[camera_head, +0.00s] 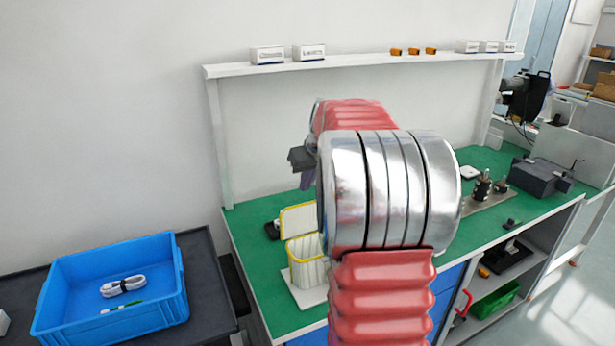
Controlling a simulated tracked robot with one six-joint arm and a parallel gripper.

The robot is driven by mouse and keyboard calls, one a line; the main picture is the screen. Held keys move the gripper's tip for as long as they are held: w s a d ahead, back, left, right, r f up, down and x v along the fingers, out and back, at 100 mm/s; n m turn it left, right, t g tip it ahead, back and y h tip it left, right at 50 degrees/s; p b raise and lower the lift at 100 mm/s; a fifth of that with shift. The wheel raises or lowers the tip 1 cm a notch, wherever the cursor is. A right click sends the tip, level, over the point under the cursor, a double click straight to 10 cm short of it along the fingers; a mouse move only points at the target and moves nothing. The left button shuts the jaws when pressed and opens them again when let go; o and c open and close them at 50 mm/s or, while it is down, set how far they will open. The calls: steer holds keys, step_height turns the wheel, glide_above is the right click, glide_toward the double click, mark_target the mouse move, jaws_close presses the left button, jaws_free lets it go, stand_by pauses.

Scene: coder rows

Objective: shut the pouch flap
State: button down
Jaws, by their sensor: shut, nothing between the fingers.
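The pouch (309,272) is a pale, ribbed container with a yellow rim, upright on a white base plate near the left end of the green bench. Its flap (297,219), pale with a yellow edge, stands raised at the back of the pouch, so the pouch is open. My gripper (307,182) is shut and empty, above the flap and apart from it in the picture. My silver and red arm hides part of the gripper and the right side of the pouch and flap.
A small dark item (271,230) lies left of the flap. Metal fixtures (482,187) and a dark box (540,177) stand at right. A shelf (370,60) spans above.

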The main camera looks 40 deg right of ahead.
mark_target(314, 212)
steer(key=shift+s+a+f, duration=0.2)
steer(key=shift+s+f, duration=0.4)
steer(key=shift+f, duration=0.3)
steer(key=shift+s+a+f, duration=0.15)
steer(key=shift+s+f, duration=0.4)
steer(key=shift+f, duration=0.35)
steer(key=shift+a, duration=0.15)
steer(key=shift+r, duration=0.1)
steer(key=shift+s+t, duration=0.25)
steer(key=shift+t, duration=0.15)
